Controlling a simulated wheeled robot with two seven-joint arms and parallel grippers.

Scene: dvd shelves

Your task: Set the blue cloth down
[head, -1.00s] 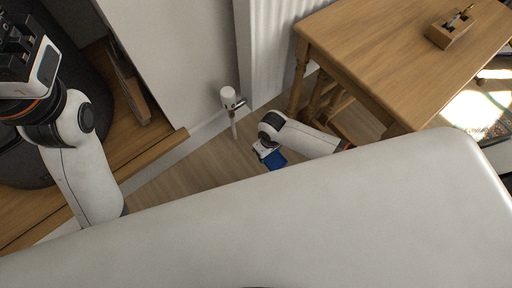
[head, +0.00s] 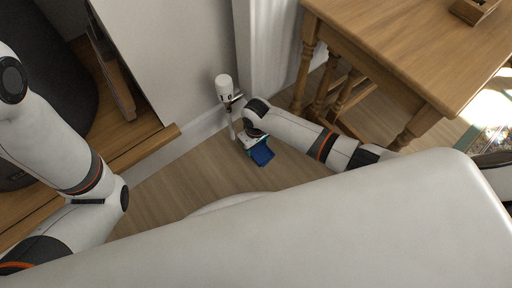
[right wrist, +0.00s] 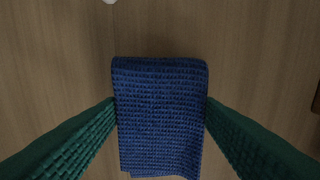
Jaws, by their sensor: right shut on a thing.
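The blue cloth (head: 261,154) shows in the head view at the end of my right arm, above or near the wooden floor. My right gripper (head: 250,142) is shut on it. In the right wrist view the blue cloth (right wrist: 160,115) is a folded, waffle-textured piece between the two green fingers of my right gripper (right wrist: 160,112). Wood grain of the floor shows behind it. I cannot tell whether the cloth touches the floor. My left arm is at the left of the head view, but its gripper is out of the picture.
A white cylindrical fixture (head: 223,90) on a pipe stands by the wall, close to my right gripper. A wooden table (head: 415,40) with turned legs stands at the right. A wooden ledge (head: 150,148) and dark chair-like shape are at the left. Floor (head: 180,185) is bare around the cloth.

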